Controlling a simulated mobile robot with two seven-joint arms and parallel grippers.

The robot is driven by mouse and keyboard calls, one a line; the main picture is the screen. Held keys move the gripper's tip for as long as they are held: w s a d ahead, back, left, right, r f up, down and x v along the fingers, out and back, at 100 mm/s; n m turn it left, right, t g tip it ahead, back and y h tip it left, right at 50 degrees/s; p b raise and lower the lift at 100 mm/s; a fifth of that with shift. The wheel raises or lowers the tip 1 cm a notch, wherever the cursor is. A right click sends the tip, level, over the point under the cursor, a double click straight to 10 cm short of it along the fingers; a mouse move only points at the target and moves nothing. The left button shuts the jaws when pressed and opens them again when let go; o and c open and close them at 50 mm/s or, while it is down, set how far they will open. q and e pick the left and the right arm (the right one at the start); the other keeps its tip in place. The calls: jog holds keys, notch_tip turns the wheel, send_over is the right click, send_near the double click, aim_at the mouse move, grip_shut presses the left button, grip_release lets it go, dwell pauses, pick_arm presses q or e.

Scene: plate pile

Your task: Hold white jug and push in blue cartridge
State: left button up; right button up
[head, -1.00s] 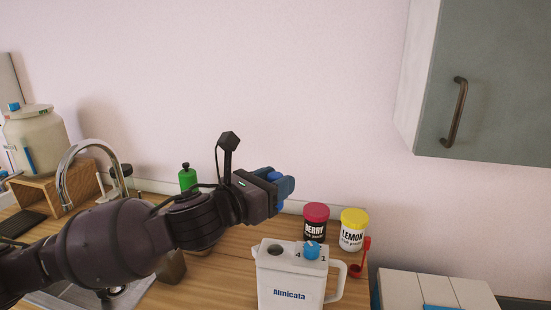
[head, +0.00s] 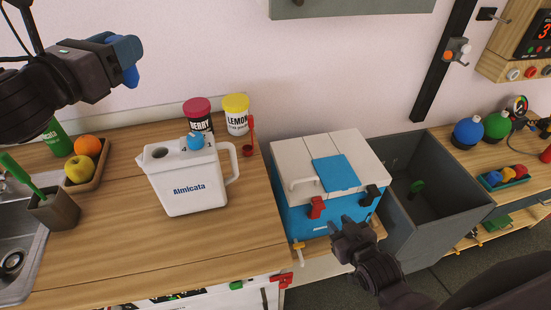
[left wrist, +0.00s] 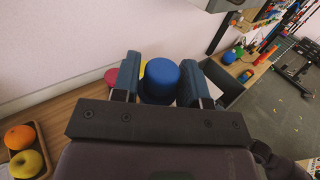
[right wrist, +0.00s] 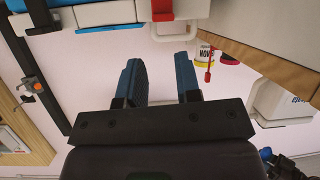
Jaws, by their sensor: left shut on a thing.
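The white jug (head: 187,188), marked "Almicata", stands upright on the wooden counter with its handle to the right. Its lid has a dark round opening (head: 160,153) at the left and a blue dial (head: 194,141) between the numbers 4 and 1. My left gripper (head: 128,52) is in the air up and to the left of the jug. It is shut on the blue cartridge, whose rounded end (left wrist: 159,82) shows between the fingers in the left wrist view. My right gripper (head: 348,235) is open and empty in front of the cooler, right of the jug; its fingers (right wrist: 161,80) are apart.
Berry (head: 199,116) and lemon (head: 236,115) tubs and a red scoop (head: 250,140) stand behind the jug. A blue-and-white cooler (head: 300,222) is to the right, then a grey bin (head: 410,235). A fruit tray (head: 98,180) and sink lie left. Counter in front of the jug is clear.

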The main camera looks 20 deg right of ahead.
jog(key=shift+n+t+y, duration=0.3)
jog(key=shift+n+t, duration=0.5)
jog(key=w+r, duration=0.1)
jog(key=w, duration=0.2)
jog(key=w+r, duration=0.1)
jog(key=w, duration=0.2)
jog(key=w+r, duration=0.2)
jog(key=w, duration=0.1)
jog(key=shift+a, duration=0.4)
jog(key=w+r+n, duration=0.1)
jog(key=w, duration=0.1)
jog(key=w+r+n+t, duration=0.1)
jog(key=w+r, duration=0.1)
jog(key=w, duration=0.1)
jog(key=w+a+r+n+t+y, duration=0.1)
jog(key=w+r, duration=0.1)
jog(key=shift+w+r+n, duration=0.1)
jog(key=shift+w+n, duration=0.25)
jog(key=shift+n, duration=0.05)
jog(key=w+a+r+n+t+y, duration=0.2)
jog(key=w+a+r+n+y, duration=0.2)
jog(key=w+r+n+y, duration=0.75)
jog(key=m+g+y, duration=0.5)
jog(key=m+g, duration=1.6)
jog(key=m, duration=1.3)
send_near(233, 175)
jog(key=shift+h, duration=0.25)
jog(key=a, duration=0.9)
jog(key=shift+s+a+f, duration=0.35)
jog(key=shift+a, duration=0.05)
